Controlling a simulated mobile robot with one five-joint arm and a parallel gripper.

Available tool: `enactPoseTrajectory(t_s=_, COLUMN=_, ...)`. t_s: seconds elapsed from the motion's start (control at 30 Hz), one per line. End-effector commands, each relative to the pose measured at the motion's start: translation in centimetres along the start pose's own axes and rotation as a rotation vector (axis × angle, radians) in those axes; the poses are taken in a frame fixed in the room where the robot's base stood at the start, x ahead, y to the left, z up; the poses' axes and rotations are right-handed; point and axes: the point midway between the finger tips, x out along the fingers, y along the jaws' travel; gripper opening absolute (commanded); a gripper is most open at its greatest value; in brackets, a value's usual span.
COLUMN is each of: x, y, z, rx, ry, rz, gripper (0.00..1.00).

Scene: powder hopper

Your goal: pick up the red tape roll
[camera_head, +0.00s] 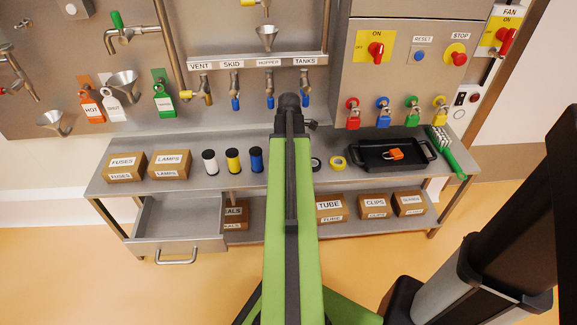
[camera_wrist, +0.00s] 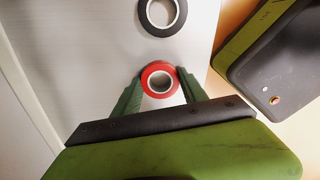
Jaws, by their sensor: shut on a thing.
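The red tape roll (camera_wrist: 145,74) shows in the wrist view between the green fingers of my gripper (camera_wrist: 160,85). The fingers press on it from the left and right, and it lies flat with its hole facing the camera. I cannot tell whether it still touches the grey shelf (camera_wrist: 85,45). In the head view the red tape roll and my fingertips are hidden behind my arm, which reaches over the shelf.
A black tape roll (camera_wrist: 182,25) lies just beyond in the wrist view. In the head view a yellow tape roll (camera_head: 337,163) and a black tray (camera_head: 362,166) lie right of my arm. Blue, yellow and white spools (camera_head: 210,168) stand left. A drawer (camera_head: 178,236) hangs open below.

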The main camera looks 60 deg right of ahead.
Motion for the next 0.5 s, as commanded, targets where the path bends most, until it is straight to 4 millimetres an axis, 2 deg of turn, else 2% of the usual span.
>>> enactPoseTrajectory(t_s=0.27, x=-1.1, y=0.0, z=0.0, rx=0.000, ry=0.000, rz=0.000, gripper=0.11)
enactPoseTrajectory(t_s=0.5, x=-4.8, y=0.0, z=-0.1, rx=-0.001, ry=0.000, rz=0.000, gripper=0.11)
